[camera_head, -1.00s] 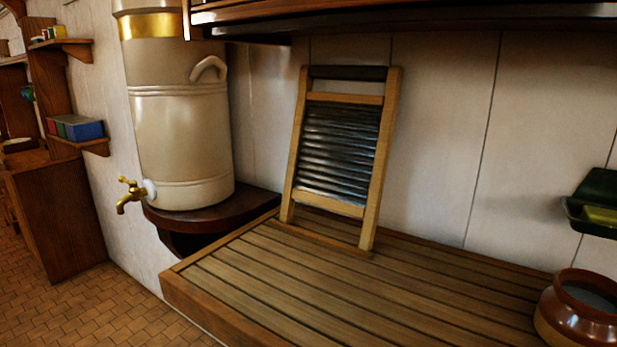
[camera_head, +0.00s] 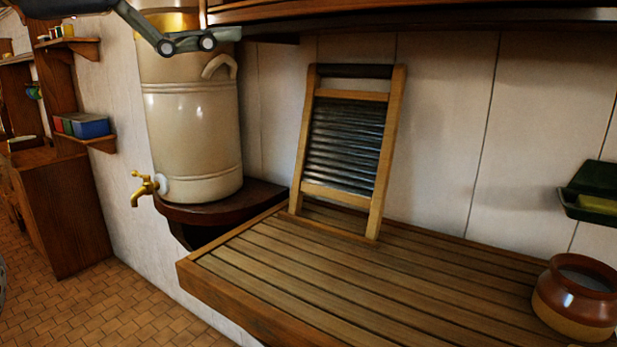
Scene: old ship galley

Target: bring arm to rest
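My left gripper (camera_head: 185,39) hangs in from the upper left in the head view, in front of the top of the cream water urn. Its grey linkage and dark joints show. Part of it is cut off by the top edge, and I cannot tell whether its fingers are open or shut. I see nothing held in it. My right gripper is not in view.
The urn (camera_head: 193,130) with a brass tap (camera_head: 144,188) stands on a dark corner shelf. A washboard (camera_head: 346,150) leans on the wall above the slatted counter (camera_head: 330,280). A brown pot (camera_head: 577,298) stands at right. An upper shelf (camera_head: 420,20) overhangs.

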